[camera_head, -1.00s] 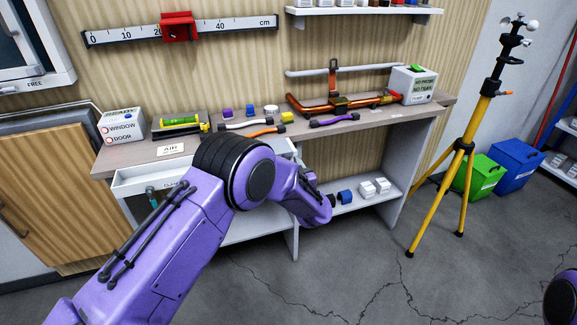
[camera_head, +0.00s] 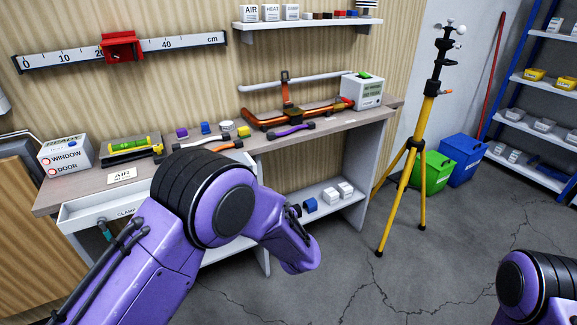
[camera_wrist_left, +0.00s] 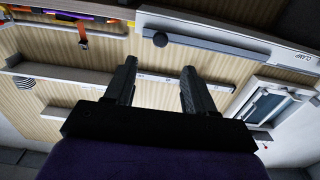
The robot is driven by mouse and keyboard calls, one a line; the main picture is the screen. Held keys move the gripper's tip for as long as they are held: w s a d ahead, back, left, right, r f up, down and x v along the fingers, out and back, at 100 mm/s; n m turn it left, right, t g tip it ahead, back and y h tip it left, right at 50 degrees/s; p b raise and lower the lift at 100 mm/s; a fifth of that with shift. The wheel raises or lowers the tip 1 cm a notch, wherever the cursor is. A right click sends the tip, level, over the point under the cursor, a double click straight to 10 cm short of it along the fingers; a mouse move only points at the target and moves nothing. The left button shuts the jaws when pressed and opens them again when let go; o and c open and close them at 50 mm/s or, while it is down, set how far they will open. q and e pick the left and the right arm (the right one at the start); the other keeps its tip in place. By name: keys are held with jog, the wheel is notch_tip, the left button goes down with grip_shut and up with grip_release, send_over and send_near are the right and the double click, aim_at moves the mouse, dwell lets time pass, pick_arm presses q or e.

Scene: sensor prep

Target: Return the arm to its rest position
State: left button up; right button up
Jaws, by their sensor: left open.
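My left arm (camera_head: 150,262) is purple with a black ribbed joint and comes in from the lower left of the head view, bent in front of the workbench. Its gripper is hidden in the head view. In the left wrist view my left gripper (camera_wrist_left: 160,85) is open, its two black fingers apart with nothing between them. Beyond the fingers are the wood-panelled wall and bench parts. Part of my right arm (camera_head: 535,285) shows at the lower right of the head view; its gripper is out of view.
The workbench (camera_head: 75,190) carries a READY box (camera_head: 65,154), a green level (camera_head: 128,146), several small coloured parts, a copper pipe assembly (camera_head: 300,112) and a grey box (camera_head: 362,90). A yellow tripod (camera_head: 416,160) stands right of the bench. Green (camera_head: 434,170) and blue (camera_head: 463,158) bins stand behind it. Floor is clear.

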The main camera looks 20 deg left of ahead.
pick_arm(q)
jog(key=s+a+f+m+g+h, duration=0.1)
jog(key=s+f+h, duration=0.35)
jog(key=f, duration=0.35)
jog(key=s+a+f+m+h, duration=0.1)
jog(key=s+a+f+h, duration=0.15)
jog(key=s+f, duration=0.45)
jog(key=s+a+f+g, duration=0.1)
jog(key=s+f+g, duration=0.2)
jog(key=s, duration=0.6)
jog(key=s+a+f+g+h, duration=0.1)
jog(key=s+a+f+g, duration=0.1)
jog(key=s+f, duration=0.3)
jog(key=s+a+f+g+h, duration=0.1)
jog(key=s+a+f+g, duration=0.1)
jog(key=s, duration=1.1)
notch_tip(320, 180, down, 3)
jog(key=shift+s+r+g, duration=0.15)
jog(key=shift+s+g, duration=0.1)
jog(key=shift+g, duration=0.65)
